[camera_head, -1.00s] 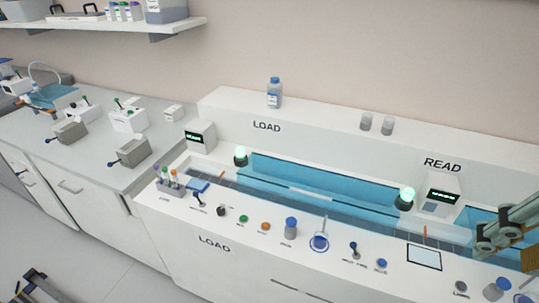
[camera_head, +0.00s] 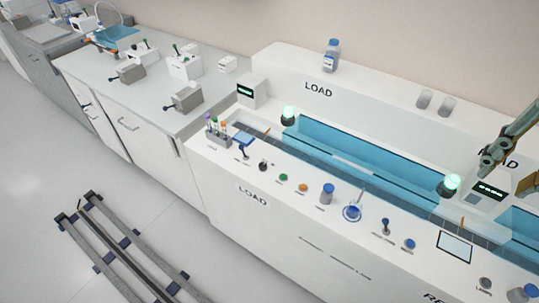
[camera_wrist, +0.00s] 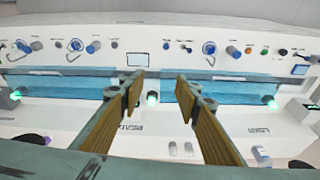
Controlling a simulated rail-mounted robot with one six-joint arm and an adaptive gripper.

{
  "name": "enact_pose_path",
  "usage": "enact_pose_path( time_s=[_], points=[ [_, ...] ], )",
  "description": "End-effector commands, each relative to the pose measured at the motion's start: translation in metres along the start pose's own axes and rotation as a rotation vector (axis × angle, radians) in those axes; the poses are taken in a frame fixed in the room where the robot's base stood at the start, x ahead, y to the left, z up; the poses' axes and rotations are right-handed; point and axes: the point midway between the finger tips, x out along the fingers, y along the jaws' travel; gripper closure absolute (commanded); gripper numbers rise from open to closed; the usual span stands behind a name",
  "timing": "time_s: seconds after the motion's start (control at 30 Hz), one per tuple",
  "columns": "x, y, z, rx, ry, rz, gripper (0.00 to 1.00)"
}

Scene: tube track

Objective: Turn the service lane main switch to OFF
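I cannot tell which control is the service lane main switch; the small labels are unreadable. On the left bench, two grey boxes (camera_head: 187,97) have dark side levers with blue ends (camera_head: 165,107). Two white boxes (camera_head: 184,68) behind them carry green-tipped levers. My gripper (camera_wrist: 158,88) is open and empty, above the console in the wrist view. In the head view only part of my arm (camera_head: 510,140) shows at the right edge, far from the left bench.
Floor rails (camera_head: 125,250) lie front left. The floor between them and the benches is clear.

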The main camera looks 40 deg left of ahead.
Motion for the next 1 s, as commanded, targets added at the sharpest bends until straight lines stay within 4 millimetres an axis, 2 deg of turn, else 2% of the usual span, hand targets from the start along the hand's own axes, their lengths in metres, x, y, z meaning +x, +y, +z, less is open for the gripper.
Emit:
enact_pose_path(
  time_s=[0.3,0.67,0.87,1.0],
  points=[
    [0.023,-0.033,-0.036,0.014,-0.024,0.008,0.70],
    [0.055,-0.077,-0.069,0.030,-0.048,0.015,0.70],
    [0.073,-0.113,-0.082,0.036,-0.064,0.013,0.70],
    [0.085,-0.144,-0.088,0.041,-0.077,0.008,0.70]
  ],
)
